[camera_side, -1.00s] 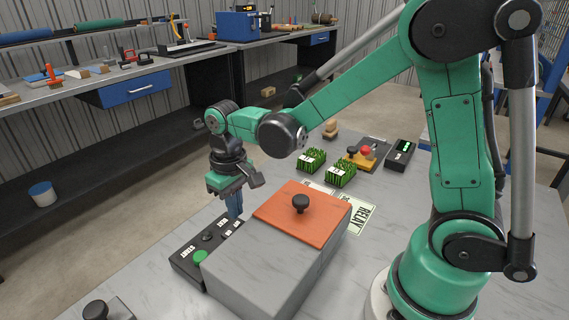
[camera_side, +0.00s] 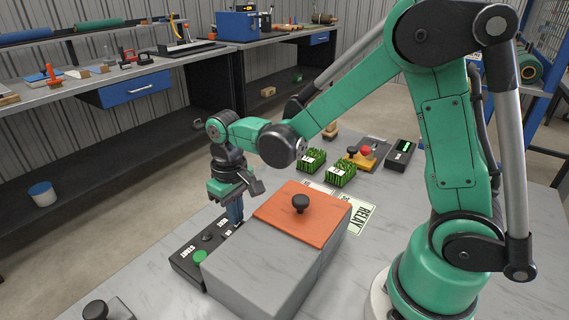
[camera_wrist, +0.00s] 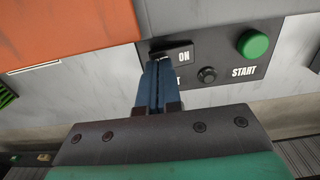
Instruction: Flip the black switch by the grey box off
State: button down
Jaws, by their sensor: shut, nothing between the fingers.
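The black switch (camera_wrist: 172,50) shows in the wrist view beside the ON label, partly hidden by my fingers. My gripper (camera_wrist: 158,62) is shut and empty, its blue fingertips right at the switch; I cannot tell whether they touch it. In the side view my gripper (camera_side: 235,222) points down at the panel's far end and hides the switch.
Two green turf pieces (camera_side: 326,168) and a board with a red button (camera_side: 366,151) lie behind the box. A black device with a green display (camera_side: 402,153) is further right. A sign marked RELAY (camera_side: 362,216) lies beside the box. Another black knob (camera_side: 96,310) is at the front left.

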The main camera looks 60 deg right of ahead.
jog(key=shift+f, duration=0.45)
jog(key=shift+r, duration=3.55)
jog(key=s+r+t, duration=0.1)
jog(key=s+d+r+t, duration=0.1)
jog(key=s+t, duration=0.1)
jog(key=s+r+t, duration=0.1)
jog(key=s+t, duration=0.1)
jog(key=shift+d, duration=0.35)
jog(key=shift+s+d+t, duration=0.3)
jog(key=shift+s+t, duration=0.45)
jog(key=shift+t, duration=0.35)
